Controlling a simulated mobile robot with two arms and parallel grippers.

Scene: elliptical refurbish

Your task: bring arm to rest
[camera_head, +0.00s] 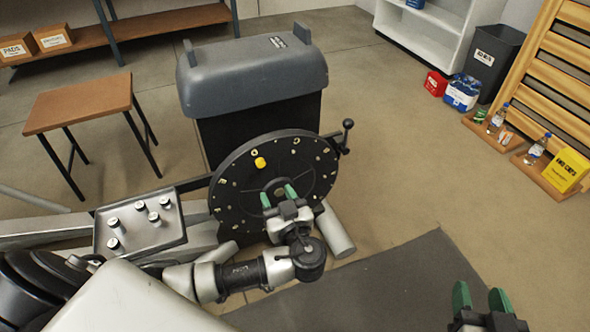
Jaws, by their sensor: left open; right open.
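My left gripper (280,196) has green fingertips and is open. It is in front of the lower middle of a round black dial plate (232,190) with yellow marks and a yellow knob (260,163). The fingertips appear close to the plate's hub, but I cannot tell whether they touch it. Nothing shows between them. My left arm (240,278) reaches in from the lower left. My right gripper (481,298) is at the bottom right edge, open and empty, over the dark mat (400,270). Most of my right arm is out of view.
The plate is on a grey elliptical machine (255,75) with a crank handle (346,135). A metal tray (140,222) with several knobs sits left of it. A brown stool (80,103) stands further left. Bins, boxes and bottles line the right wall. The floor (400,150) between is clear.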

